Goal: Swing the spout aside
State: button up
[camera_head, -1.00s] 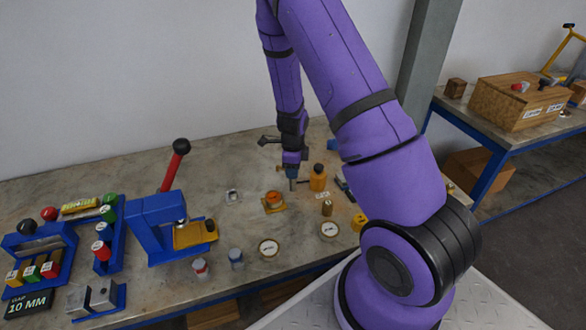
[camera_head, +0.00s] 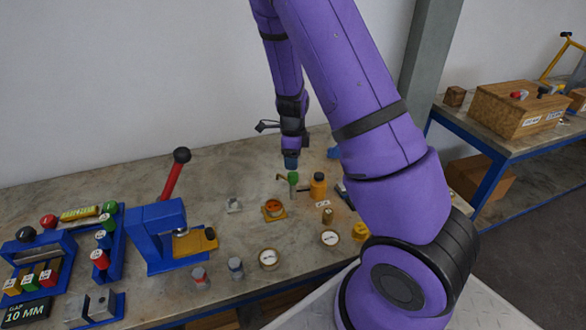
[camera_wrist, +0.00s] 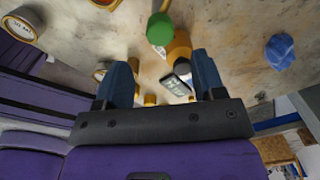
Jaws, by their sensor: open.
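A small post with a green knob (camera_head: 293,177) stands on the bench. A short thin bar (camera_head: 281,177), which looks like the spout, sticks out from it to the left. My gripper (camera_head: 290,162) is just above and behind the green knob, apart from it. In the wrist view my gripper (camera_wrist: 160,62) has its two blue fingers spread with nothing gripped between them. The green knob (camera_wrist: 160,29) shows beyond the fingertips, with a yellowish piece behind it. The knob hides the foot of the post there.
An orange bottle (camera_head: 318,187) with a dark cap stands close right of the post. An orange ring fitting (camera_head: 274,208), dial gauges (camera_head: 269,258) and a blue press (camera_head: 160,232) are nearer or left. A blue piece (camera_wrist: 280,51) lies to the right in the wrist view.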

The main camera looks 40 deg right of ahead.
jog(key=shift+r, duration=1.25)
jog(key=s+a+r+n+t+y, duration=0.1)
jog(key=s+a+r+n, duration=0.25)
jog(key=r, duration=0.25)
jog(key=s+a+r+n+y, duration=0.1)
jog(key=s+a+r+n, duration=0.1)
jog(key=r+n, duration=0.4)
jog(key=s+a+r+n+t, duration=0.1)
jog(key=s+a+r+n, duration=0.15)
jog(key=r, duration=0.45)
jog(key=s+a+r+n+t+h, duration=0.1)
jog(key=s+a+r+n, duration=0.1)
jog(key=s+r+n, duration=0.4)
jog(key=s+a+r+n+t, duration=0.2)
jog(key=s+r+n, duration=0.4)
jog(key=s, duration=0.6)
jog(key=n, duration=0.2)
jog(key=shift+s+a+n+h, duration=0.15)
jog(key=shift+a+n+h, duration=0.15)
jog(key=shift+n+h, duration=0.1)
